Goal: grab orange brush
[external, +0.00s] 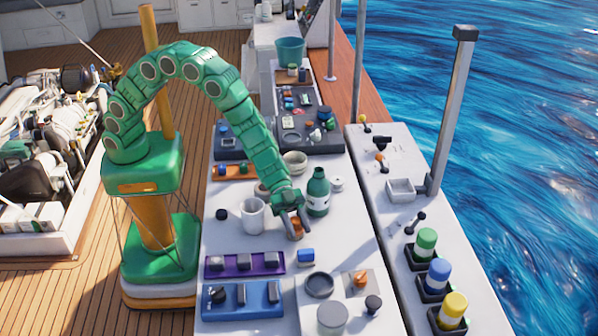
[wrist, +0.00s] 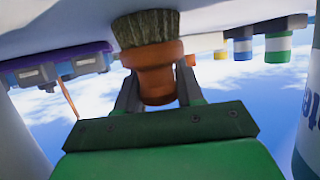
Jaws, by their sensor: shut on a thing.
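The orange brush (external: 295,229) is a short round orange handle with dark bristles, on the white counter (external: 240,315) in the middle of the external view. In the wrist view the brush (wrist: 152,65) is in the middle, with its bristles against or very close to the white surface. My green gripper (external: 294,216) reaches down to it between a white mug (external: 252,215) and a green bottle (external: 318,193). In the wrist view my gripper (wrist: 158,92) has a dark finger on each side of the orange handle and is shut on it.
Purple (external: 244,263) and blue (external: 240,299) racks stand in front. A dark round dish (external: 319,285) and an orange piece on a tile (external: 360,280) are at front right. Striped bottles (external: 425,243) stand beyond.

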